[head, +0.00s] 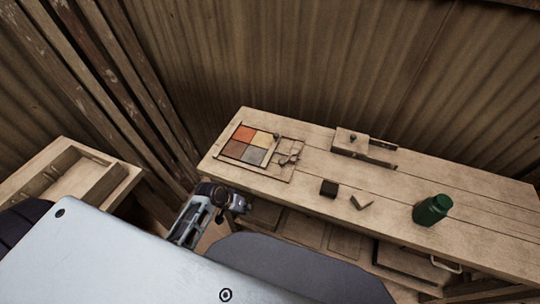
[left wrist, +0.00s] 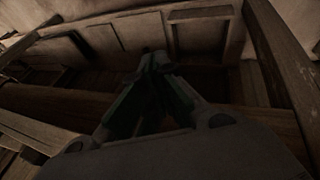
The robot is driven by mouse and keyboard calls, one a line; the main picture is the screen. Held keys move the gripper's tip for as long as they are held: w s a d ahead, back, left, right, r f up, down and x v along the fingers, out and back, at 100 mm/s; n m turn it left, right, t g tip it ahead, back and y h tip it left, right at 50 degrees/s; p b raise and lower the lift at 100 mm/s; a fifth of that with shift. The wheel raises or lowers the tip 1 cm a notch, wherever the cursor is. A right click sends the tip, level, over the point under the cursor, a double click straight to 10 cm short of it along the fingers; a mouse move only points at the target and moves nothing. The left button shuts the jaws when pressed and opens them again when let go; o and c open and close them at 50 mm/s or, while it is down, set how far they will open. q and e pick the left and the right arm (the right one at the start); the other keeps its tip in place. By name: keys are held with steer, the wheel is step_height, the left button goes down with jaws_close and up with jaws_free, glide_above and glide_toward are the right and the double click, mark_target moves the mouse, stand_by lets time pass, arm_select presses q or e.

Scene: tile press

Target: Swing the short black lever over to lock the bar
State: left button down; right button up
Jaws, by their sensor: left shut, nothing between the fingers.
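The tile press (head: 232,160) lies on the workbench's left part in the head view, with red, orange, brown and grey tiles in its frame. A small dark upright piece (head: 277,136) stands at its right edge; I cannot tell whether it is the short black lever. The bar cannot be made out clearly. My left gripper (head: 241,204) is just off the bench's front edge, below the press and apart from it. In the left wrist view its fingers (left wrist: 157,62) are shut and empty, and the press does not show. My right gripper is not in view.
Shelves lie under the bench. A wooden tray table (head: 125,178) stands left.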

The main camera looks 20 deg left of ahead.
arm_select(q)
step_height(320, 180, up, 13)
steer(key=d+m+h, duration=0.1)
steer(key=h, duration=0.1)
steer(key=w+a+r+n+t+h, duration=0.3)
steer(key=w+a+r+t+h, duration=0.2)
steer(key=w+r, duration=0.5)
steer(key=shift+w+a+r+n+b, duration=0.3)
steer(key=shift+a+b, duration=0.1)
steer(key=shift+a, duration=0.55)
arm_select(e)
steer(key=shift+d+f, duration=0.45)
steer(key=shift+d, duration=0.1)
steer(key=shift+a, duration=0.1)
